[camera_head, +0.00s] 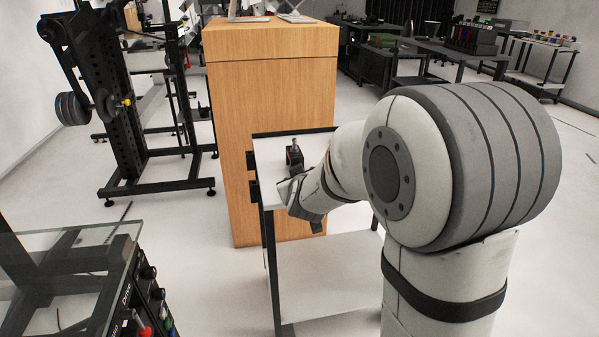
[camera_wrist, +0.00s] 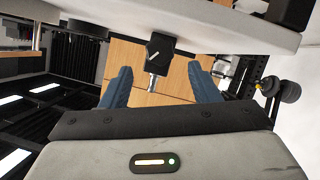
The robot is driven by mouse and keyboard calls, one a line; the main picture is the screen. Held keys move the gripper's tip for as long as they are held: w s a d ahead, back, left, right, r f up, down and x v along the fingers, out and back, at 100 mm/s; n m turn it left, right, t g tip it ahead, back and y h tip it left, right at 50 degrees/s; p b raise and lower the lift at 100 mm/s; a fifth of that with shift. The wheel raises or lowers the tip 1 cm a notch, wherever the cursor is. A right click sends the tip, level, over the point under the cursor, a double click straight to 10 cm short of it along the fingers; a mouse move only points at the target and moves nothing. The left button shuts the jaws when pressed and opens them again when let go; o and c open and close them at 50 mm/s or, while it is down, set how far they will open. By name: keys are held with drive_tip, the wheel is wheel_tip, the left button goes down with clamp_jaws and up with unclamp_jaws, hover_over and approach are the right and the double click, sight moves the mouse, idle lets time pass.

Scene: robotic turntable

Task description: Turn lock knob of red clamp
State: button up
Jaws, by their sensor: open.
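A small dark clamp-like device (camera_head: 294,155) stands on the white cart top in the head view, with a post or knob on top. In the wrist view, it is a black block (camera_wrist: 154,52) with a white mark and a silvery knob (camera_wrist: 153,81). Its red colour is not clear in either view. My gripper (camera_wrist: 159,68) is open; its two blue-grey fingers are apart, one on each side of the silvery knob in the picture. Contact is not visible. In the head view, my gripper (camera_head: 299,196) is close in front of the device, partly hidden by my wrist.
The white cart (camera_head: 272,160) has dark edges and a lower shelf. A tall wooden cabinet (camera_head: 250,120) stands directly behind it. A black frame stand (camera_head: 115,110) is at left, and a glass-topped rack (camera_head: 70,275) is at lower left. Open floor lies between them.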

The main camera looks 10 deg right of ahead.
drive_tip(key=shift+v, duration=1.05)
